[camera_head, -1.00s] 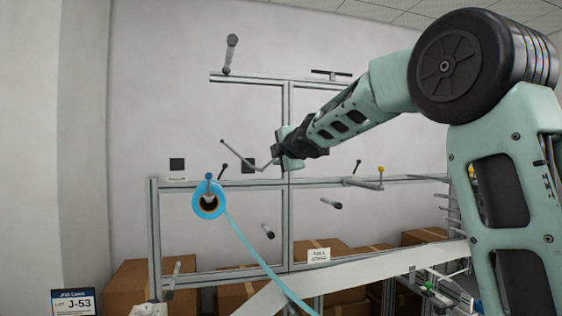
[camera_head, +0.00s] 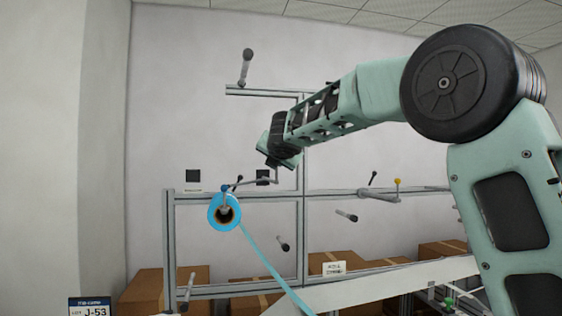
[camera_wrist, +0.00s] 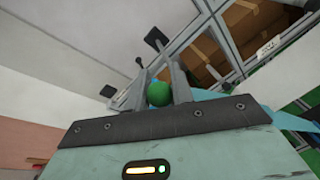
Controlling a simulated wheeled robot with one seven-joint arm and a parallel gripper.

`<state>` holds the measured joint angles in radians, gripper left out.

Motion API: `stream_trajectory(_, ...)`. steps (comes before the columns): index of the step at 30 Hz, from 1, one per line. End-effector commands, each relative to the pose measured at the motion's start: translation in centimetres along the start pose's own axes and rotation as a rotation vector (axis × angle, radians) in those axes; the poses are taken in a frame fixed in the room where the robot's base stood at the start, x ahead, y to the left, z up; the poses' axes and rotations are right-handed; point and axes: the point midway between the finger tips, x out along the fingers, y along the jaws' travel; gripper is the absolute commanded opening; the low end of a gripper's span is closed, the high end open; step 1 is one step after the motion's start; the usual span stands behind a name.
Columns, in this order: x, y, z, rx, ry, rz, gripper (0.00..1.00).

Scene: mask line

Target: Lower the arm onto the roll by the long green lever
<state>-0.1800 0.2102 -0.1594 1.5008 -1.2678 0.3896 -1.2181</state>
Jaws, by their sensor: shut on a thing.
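The blue roll (camera_head: 225,212) hangs on the frame at the left in the head view, with its strip running down to the right. The grey arm (camera_head: 262,182) now lies low, running from beside the roll's top to my gripper (camera_head: 277,170). I cannot tell whether it touches the roll. In the wrist view, the green ball of the long lever (camera_wrist: 159,94) sits between the fingers of my gripper (camera_wrist: 161,90), which is shut on it. The lever's shaft is mostly hidden.
A yellow-knobbed lever (camera_head: 397,182) and a black-knobbed lever (camera_head: 373,178) stand to the right on the metal frame (camera_head: 302,240). Several grey pegs, such as this one (camera_head: 346,215), stick out. Cardboard boxes (camera_head: 160,290) stand behind and below.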

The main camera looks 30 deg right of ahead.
Motion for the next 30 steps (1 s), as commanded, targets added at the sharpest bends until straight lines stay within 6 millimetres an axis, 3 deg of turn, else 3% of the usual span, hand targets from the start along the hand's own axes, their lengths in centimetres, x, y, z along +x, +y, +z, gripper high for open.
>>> stream_trajectory(10, -0.03, 0.75, -0.75, -0.129, -0.022, -0.019, 0.00)
stream_trajectory(26, -0.01, 0.79, -0.88, -0.149, -0.025, -0.023, 0.00)
stream_trajectory(27, -0.01, 0.79, -0.88, -0.149, -0.025, -0.023, 0.31)
stream_trajectory(29, -0.01, 0.78, -0.87, -0.149, -0.025, -0.023, 0.45)
stream_trajectory(30, -0.02, 0.79, -0.84, -0.148, -0.025, -0.023, 0.45)
